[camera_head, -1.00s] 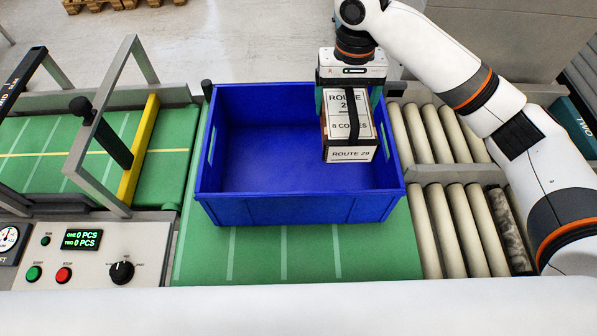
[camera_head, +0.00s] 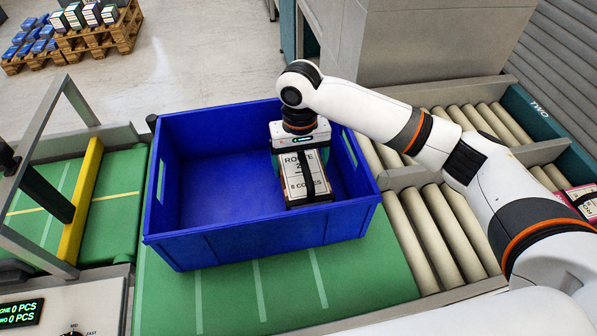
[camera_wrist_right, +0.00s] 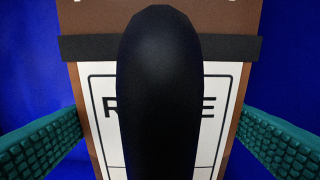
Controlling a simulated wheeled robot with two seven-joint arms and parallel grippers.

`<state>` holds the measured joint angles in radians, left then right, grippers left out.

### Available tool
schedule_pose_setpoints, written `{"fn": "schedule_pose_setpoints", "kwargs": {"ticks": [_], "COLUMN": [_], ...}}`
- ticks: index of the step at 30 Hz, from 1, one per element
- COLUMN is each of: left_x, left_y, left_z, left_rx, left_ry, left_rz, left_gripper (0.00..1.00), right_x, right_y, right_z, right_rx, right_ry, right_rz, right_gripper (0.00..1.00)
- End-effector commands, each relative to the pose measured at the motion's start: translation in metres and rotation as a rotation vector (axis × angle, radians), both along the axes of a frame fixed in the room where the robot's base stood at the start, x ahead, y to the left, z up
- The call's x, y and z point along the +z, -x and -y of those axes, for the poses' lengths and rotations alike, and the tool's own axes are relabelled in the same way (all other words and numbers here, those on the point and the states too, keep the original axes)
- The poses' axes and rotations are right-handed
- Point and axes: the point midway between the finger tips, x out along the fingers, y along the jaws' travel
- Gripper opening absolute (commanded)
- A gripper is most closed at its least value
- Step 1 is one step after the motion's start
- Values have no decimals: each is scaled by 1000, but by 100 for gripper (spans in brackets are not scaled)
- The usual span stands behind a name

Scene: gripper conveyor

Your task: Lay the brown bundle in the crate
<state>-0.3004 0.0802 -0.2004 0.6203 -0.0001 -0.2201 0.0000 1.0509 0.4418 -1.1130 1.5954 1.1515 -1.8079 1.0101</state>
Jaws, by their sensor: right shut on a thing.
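The brown bundle (camera_head: 303,178) has a white label reading ROUTE and a black strap. It is inside the blue crate (camera_head: 205,250), toward its right side. My right gripper (camera_head: 300,150) is shut on the bundle from above. In the right wrist view the bundle (camera_wrist_right: 240,25) sits between the two green ribbed fingers, with a dark rounded shape covering its middle. Whether the bundle touches the crate floor I cannot tell. The left part of the crate is empty. My left gripper is not in view.
The crate stands on a green belt (camera_head: 370,285). Roller lanes (camera_head: 430,225) lie to the right, with a pink-edged item (camera_head: 580,200) at the far right. A yellow bar (camera_head: 80,205) and grey frame stand left. Pallets with stacks (camera_head: 100,30) are at the back left.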

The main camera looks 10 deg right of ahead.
Motion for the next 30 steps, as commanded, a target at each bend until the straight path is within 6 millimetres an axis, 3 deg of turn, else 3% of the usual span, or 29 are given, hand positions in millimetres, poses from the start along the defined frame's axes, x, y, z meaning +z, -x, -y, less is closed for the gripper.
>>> {"fn": "schedule_pose_setpoints", "kwargs": {"ticks": [6,19,20,21,30], "left_x": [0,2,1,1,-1], "left_y": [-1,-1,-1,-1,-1], "left_z": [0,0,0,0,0], "left_rx": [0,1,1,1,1], "left_ry": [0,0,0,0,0], "left_rz": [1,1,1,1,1], "left_gripper": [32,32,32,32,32], "right_x": [-31,-37,-38,-38,-36], "right_y": [0,0,0,0,0], "right_z": [0,0,0,0,0], "right_rx": [1,1,0,0,1], "right_ry": [1,-1,1,1,1], "right_rz": [0,1,-1,0,1], "right_gripper": [39,39,91,98,100]}}
